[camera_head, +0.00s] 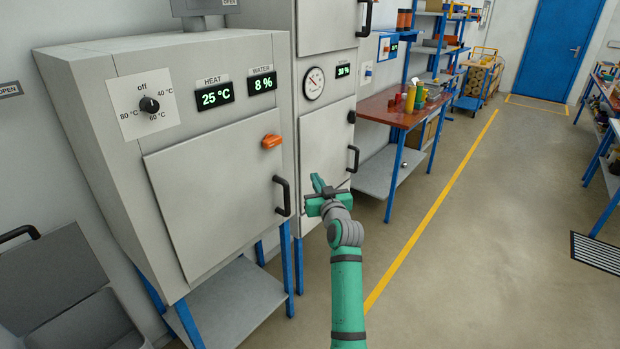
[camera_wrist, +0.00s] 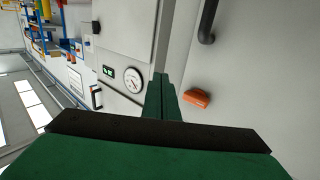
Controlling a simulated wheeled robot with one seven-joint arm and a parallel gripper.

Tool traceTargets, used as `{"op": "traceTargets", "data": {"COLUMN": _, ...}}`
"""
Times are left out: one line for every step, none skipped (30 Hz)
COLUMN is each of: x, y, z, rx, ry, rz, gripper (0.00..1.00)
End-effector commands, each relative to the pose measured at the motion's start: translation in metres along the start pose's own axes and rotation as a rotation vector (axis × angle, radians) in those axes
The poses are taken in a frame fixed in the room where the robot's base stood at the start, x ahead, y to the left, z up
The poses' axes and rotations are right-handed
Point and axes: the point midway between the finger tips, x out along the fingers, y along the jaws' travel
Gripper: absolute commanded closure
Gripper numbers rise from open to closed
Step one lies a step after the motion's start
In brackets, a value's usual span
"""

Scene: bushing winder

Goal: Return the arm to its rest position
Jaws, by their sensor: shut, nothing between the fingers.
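My gripper (camera_head: 318,184) is on the end of my green and grey arm, stretched forward in the middle of the head view. It is shut and empty. It is in front of the grey cabinets, to the right of the near cabinet's black door handle (camera_head: 282,195). In the wrist view the green fingers (camera_wrist: 162,80) are together, with nothing between them. The near cabinet's orange knob (camera_wrist: 197,97) shows to the right of the fingers there. I cannot tell whether the gripper touches anything, but it looks apart from the cabinets.
The near grey cabinet (camera_head: 210,180) has its door closed and displays 25 °C and 8 %. A taller cabinet (camera_head: 326,130) with a round gauge stands beside it. A workbench (camera_head: 395,108) with bottles stands beyond. The floor (camera_head: 480,240) to the right of my arm is clear.

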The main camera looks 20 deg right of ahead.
Motion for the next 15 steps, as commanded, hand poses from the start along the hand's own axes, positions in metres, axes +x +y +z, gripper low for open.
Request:
{"op": "traceTargets", "data": {"x": -0.002, "y": 0.002, "z": 0.000, "rx": 0.000, "ry": 0.000, "rz": 0.001, "gripper": 1.00}}
{"op": "traceTargets", "data": {"x": -0.003, "y": 0.003, "z": 0.000, "rx": 0.000, "ry": 0.000, "rz": 0.002, "gripper": 1.00}}
{"op": "traceTargets", "data": {"x": -0.004, "y": 0.006, "z": 0.000, "rx": 0.001, "ry": 0.001, "rz": 0.005, "gripper": 1.00}}
{"op": "traceTargets", "data": {"x": -0.004, "y": 0.007, "z": 0.000, "rx": 0.001, "ry": 0.001, "rz": 0.006, "gripper": 1.00}}
{"op": "traceTargets", "data": {"x": -0.005, "y": 0.009, "z": 0.000, "rx": 0.001, "ry": 0.001, "rz": 0.008, "gripper": 1.00}}
{"op": "traceTargets", "data": {"x": -0.005, "y": 0.011, "z": 0.000, "rx": 0.001, "ry": 0.001, "rz": 0.010, "gripper": 1.00}}
{"op": "traceTargets", "data": {"x": -0.005, "y": 0.013, "z": 0.000, "rx": 0.001, "ry": 0.001, "rz": 0.012, "gripper": 1.00}}
{"op": "traceTargets", "data": {"x": -0.005, "y": 0.013, "z": 0.000, "rx": 0.001, "ry": 0.001, "rz": 0.012, "gripper": 1.00}}
{"op": "traceTargets", "data": {"x": -0.005, "y": 0.013, "z": 0.000, "rx": 0.001, "ry": 0.001, "rz": 0.013, "gripper": 1.00}}
{"op": "traceTargets", "data": {"x": -0.005, "y": 0.013, "z": 0.000, "rx": 0.001, "ry": 0.001, "rz": 0.012, "gripper": 1.00}}
{"op": "traceTargets", "data": {"x": -0.005, "y": 0.013, "z": 0.000, "rx": 0.001, "ry": 0.001, "rz": 0.012, "gripper": 1.00}}
{"op": "traceTargets", "data": {"x": -0.005, "y": 0.012, "z": 0.000, "rx": 0.001, "ry": 0.000, "rz": 0.011, "gripper": 1.00}}
{"op": "traceTargets", "data": {"x": -0.005, "y": 0.011, "z": 0.000, "rx": 0.001, "ry": 0.000, "rz": 0.011, "gripper": 1.00}}
{"op": "traceTargets", "data": {"x": -0.005, "y": 0.011, "z": 0.000, "rx": 0.001, "ry": 0.000, "rz": 0.010, "gripper": 1.00}}
{"op": "traceTargets", "data": {"x": -0.005, "y": 0.011, "z": 0.000, "rx": 0.001, "ry": 0.000, "rz": 0.010, "gripper": 1.00}}
